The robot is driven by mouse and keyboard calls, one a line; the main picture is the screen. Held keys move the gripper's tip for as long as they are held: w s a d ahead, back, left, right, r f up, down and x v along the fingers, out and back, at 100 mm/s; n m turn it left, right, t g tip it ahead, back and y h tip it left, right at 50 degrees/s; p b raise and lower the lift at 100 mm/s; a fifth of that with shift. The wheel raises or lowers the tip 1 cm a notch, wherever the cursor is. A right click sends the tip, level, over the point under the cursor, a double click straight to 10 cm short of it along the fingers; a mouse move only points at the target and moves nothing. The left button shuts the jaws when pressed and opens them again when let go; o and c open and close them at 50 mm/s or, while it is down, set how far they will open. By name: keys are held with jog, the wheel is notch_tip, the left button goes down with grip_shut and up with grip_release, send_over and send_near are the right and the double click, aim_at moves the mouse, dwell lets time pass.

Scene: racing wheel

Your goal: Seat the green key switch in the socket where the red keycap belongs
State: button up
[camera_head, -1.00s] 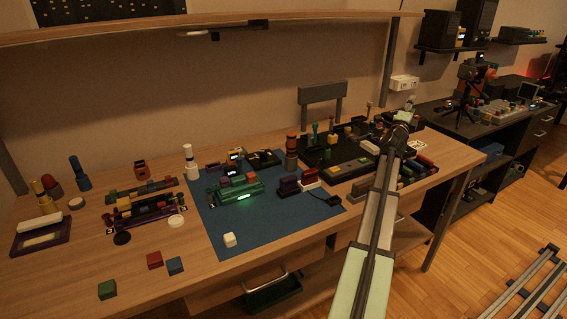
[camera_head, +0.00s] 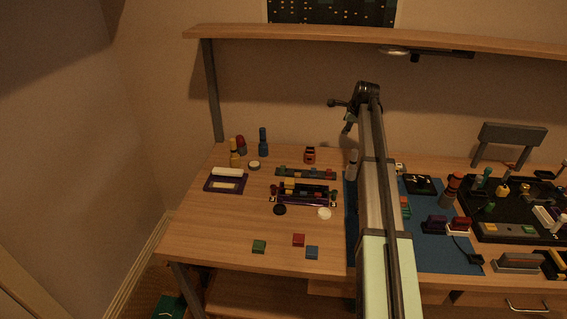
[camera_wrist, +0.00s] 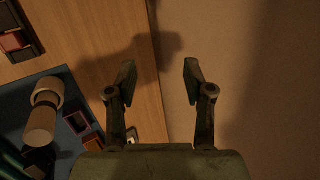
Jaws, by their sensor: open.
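My gripper (camera_head: 341,113) is open and empty, raised above the back of the workbench near the wall. In the wrist view its two fingers (camera_wrist: 160,76) stand apart over the table's back edge. A small green block (camera_head: 259,247) lies at the front left of the bench, possibly the green switch. A red block (camera_head: 298,240) lies to its right, possibly the red keycap. A purple-based rack (camera_head: 305,197) with several coloured pieces stands behind them. The socket cannot be made out. My arm hides part of the blue mat and what stands on it.
A blue block (camera_head: 312,252), a black disc (camera_head: 280,210) and a white disc (camera_head: 324,213) lie nearby. Bottles (camera_head: 235,155) stand at the back left. A shelf (camera_head: 300,36) runs above the bench. The blue mat (camera_head: 430,258) is right of my arm. The left front is mostly clear.

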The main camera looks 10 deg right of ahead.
jog(key=s+a+r+g+p, duration=0.1)
jog(key=a+r+g+p, duration=0.15)
jog(key=a, duration=1.15)
jog(key=g+p, duration=0.4)
jog(key=p, duration=0.1)
send_over(283, 167)
jog(key=shift+n, duration=0.3)
notch_tip(283, 167, down, 10)
jog(key=shift+s+a+f, duration=0.1)
jog(key=shift+w+f+p, duration=0.2)
jog(key=shift+f+p, duration=1.2)
jog(key=shift+f, duration=1.15)
jog(key=c, duration=0.9)
